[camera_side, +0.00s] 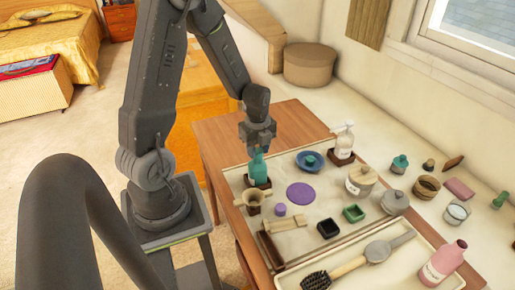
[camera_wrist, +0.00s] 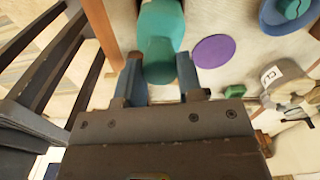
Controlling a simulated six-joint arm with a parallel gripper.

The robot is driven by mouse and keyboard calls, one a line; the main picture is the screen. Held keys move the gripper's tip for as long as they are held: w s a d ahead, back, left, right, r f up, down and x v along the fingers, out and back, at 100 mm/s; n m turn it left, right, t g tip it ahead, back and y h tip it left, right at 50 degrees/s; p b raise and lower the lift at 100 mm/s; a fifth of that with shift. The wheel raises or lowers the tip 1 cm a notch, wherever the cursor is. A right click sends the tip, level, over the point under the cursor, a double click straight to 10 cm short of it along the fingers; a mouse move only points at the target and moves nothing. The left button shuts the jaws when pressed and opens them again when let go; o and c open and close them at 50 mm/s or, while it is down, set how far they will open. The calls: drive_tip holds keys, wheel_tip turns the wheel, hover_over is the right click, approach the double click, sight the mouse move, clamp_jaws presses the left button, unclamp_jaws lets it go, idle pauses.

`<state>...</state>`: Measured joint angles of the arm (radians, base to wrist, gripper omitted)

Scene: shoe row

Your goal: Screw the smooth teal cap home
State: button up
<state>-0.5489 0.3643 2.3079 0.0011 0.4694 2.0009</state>
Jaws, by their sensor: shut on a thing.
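A teal bottle (camera_side: 258,172) stands upright on a small dark stand (camera_side: 260,184) near the left of the pale work mat. My gripper (camera_side: 258,147) is directly above it, pointing down. In the wrist view, my gripper (camera_wrist: 162,88) is shut on a smooth teal cap (camera_wrist: 159,66) that lines up with the wider teal bottle body (camera_wrist: 161,20). The cap looks in contact with the bottle top. The fingers hide the seam, so how far it sits on the thread cannot be told.
A blue saucer (camera_side: 298,155) holding another teal piece (camera_side: 311,160) lies to the right, with a purple disc (camera_side: 300,193) nearer. A white pump bottle (camera_side: 343,142), jars and small trays crowd the right side.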

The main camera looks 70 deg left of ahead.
drive_tip(key=m, duration=0.3)
drive_tip(key=shift+m, duration=0.3)
drive_tip(key=shift+m, duration=1.7)
drive_tip(key=m, duration=0.3)
